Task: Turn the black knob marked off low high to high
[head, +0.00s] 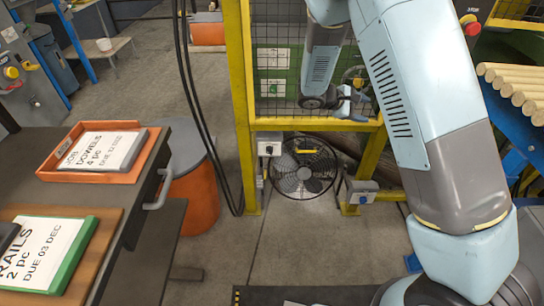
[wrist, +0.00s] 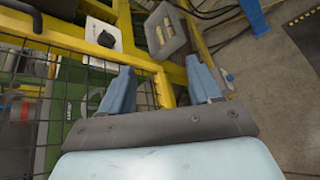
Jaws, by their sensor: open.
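In the wrist view a black knob (wrist: 106,39) sits on a pale plate fixed to the yellow frame. Its markings are too small to read, and I cannot tell its setting. My gripper (wrist: 160,65) is open and empty, its two blue fingers apart. The knob is beyond and left of the fingertips in that view, not touching them. In the head view my gripper (head: 347,100) is in front of the mesh guard. A small pale control box (head: 269,144) is on the yellow post, lower left of my gripper; its details are too small to tell.
A yellow guard frame (head: 246,100) with dark mesh surrounds the machine. A round fan (head: 304,170) stands below it. Another grey box (head: 362,191) is at lower right; a grey box with yellowish patches (wrist: 166,32) shows in the wrist view. Black cables hang left of the post.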

